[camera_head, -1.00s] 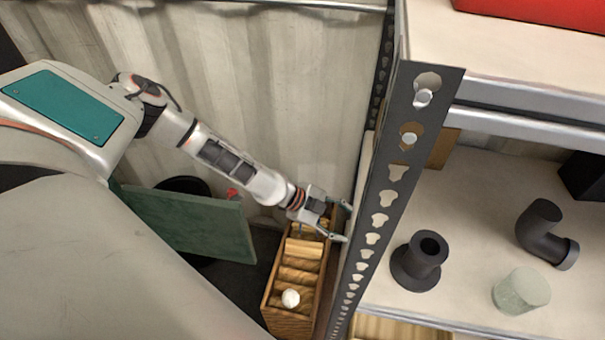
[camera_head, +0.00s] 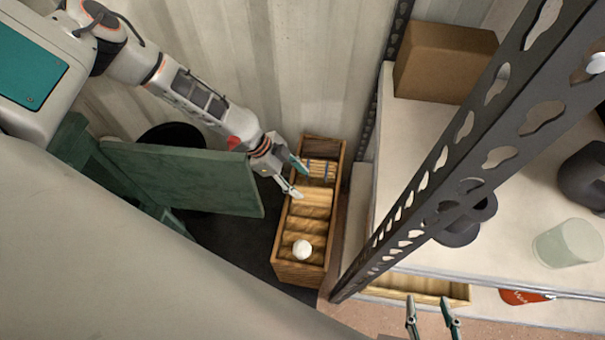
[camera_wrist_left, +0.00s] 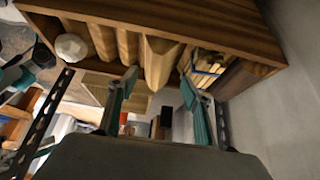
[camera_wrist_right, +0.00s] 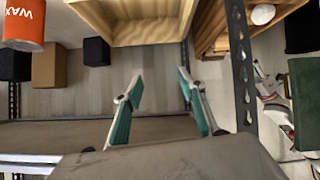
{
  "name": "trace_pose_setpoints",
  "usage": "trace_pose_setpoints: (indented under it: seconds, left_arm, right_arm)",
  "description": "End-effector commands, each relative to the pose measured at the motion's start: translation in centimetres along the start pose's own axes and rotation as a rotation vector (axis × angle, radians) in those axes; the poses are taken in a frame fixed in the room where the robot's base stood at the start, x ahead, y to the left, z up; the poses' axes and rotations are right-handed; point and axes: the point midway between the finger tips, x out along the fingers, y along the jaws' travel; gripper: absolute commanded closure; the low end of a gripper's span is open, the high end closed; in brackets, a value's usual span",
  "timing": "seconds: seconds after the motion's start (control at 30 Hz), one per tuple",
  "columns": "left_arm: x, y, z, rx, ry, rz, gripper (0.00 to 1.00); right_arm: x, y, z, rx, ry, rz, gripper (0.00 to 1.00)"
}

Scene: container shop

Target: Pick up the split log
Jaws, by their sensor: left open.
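A wooden box (camera_head: 297,275) stands on the floor by the wall, divided into slots. A pale split log (camera_head: 316,196) lies across it near the middle; in the left wrist view the split log (camera_wrist_left: 160,62) points toward the camera, between my finger lines. My left gripper (camera_head: 298,180) is open and empty at the box's left edge, its fingertips beside the log; the left wrist view shows its fingers (camera_wrist_left: 158,84) apart. Whether they touch the log I cannot tell. My right gripper (camera_head: 431,303) is open and empty, low at the right; its fingers (camera_wrist_right: 161,78) are apart.
A white ball (camera_head: 302,250) and a bundle of thin sticks (camera_head: 320,168) are in the box. A perforated metal post (camera_head: 440,170) and shelf stand to the right. A cardboard box (camera_head: 443,62) is on the shelf. A green board (camera_head: 185,177) stands left of the wooden box.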

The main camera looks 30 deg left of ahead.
Motion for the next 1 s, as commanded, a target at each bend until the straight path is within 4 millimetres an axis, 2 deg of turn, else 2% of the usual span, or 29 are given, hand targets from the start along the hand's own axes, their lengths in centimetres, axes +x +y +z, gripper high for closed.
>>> trace_pose_setpoints:
  seconds: [0.17, 0.57, 0.8, 1.0]
  left_arm:
    - [0.6, 0.1, 0.1, 0.0, 0.0, 0.003, 0.51]
    - [4.8, 0.6, 0.3, -0.003, -0.002, 0.008, 0.51]
    - [7.7, 0.8, 0.2, -0.004, -0.001, 0.008, 0.51]
    - [7.9, 0.4, -0.1, 0.0, 0.002, 0.0, 0.51]
  right_arm:
    - [0.1, -0.1, 0.0, 0.004, 0.002, -0.003, 0.6]
    - [0.6, -1.4, -0.9, 0.05, 0.034, -0.023, 0.6]
    - [0.8, -2.2, -2.1, 0.09, 0.068, -0.036, 0.6]
    - [0.8, -2.3, -2.8, 0.099, 0.084, -0.037, 0.6]
